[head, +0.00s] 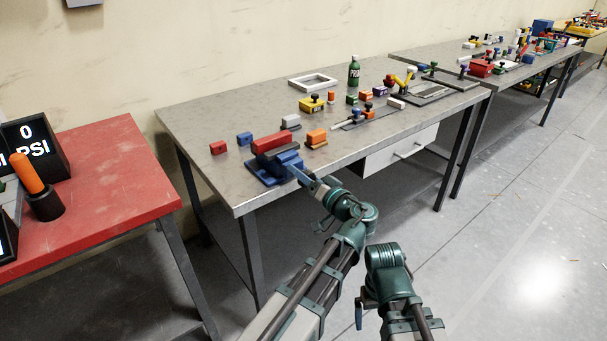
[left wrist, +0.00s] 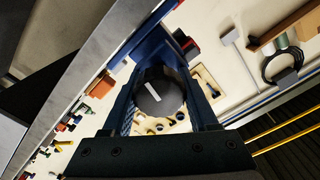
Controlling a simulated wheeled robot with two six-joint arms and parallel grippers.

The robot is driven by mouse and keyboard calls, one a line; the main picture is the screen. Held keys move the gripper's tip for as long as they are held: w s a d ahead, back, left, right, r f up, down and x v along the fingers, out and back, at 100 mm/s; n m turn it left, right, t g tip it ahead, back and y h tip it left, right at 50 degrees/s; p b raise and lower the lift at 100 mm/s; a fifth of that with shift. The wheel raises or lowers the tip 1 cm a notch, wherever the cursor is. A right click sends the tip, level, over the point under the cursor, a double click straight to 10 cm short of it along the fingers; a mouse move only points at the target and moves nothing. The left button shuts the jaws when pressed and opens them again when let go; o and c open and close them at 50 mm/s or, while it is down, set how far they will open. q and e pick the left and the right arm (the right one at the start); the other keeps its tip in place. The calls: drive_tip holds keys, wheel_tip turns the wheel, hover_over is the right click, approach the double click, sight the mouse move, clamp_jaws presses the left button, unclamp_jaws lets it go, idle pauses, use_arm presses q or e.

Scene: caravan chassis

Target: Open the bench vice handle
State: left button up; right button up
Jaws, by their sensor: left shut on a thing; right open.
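The bench vice (head: 266,178), blue with a red block (head: 272,143) at its top, sits at the near left edge of the grey workbench. My left gripper (head: 295,171) reaches the vice's front side. In the left wrist view, its two dark fingers are on either side of a round black knob with a white mark, the vice handle (left wrist: 158,97), and are shut on it. The vice's blue body (left wrist: 148,52) shows behind the knob. In the head view my gripper hides the handle. My right gripper (head: 361,311) hangs low, away from the bench, open.
The grey workbench (head: 220,188) holds small coloured blocks, a green bottle (head: 354,71), a white frame (head: 312,82) and clamps. A red table (head: 100,200) with a gauge box (head: 35,145) stands at left. The floor at right is clear.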

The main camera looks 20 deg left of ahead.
use_arm(q)
drive_tip(key=shift+a, duration=0.25)
drive_tip(key=o, duration=1.1)
drive_tip(key=shift+o, duration=1.2)
drive_tip(key=shift+w, duration=0.15)
drive_tip(key=shift+a+f, duration=0.1)
drive_tip(key=shift+a, duration=0.1)
drive_tip(key=shift+d, duration=0.2)
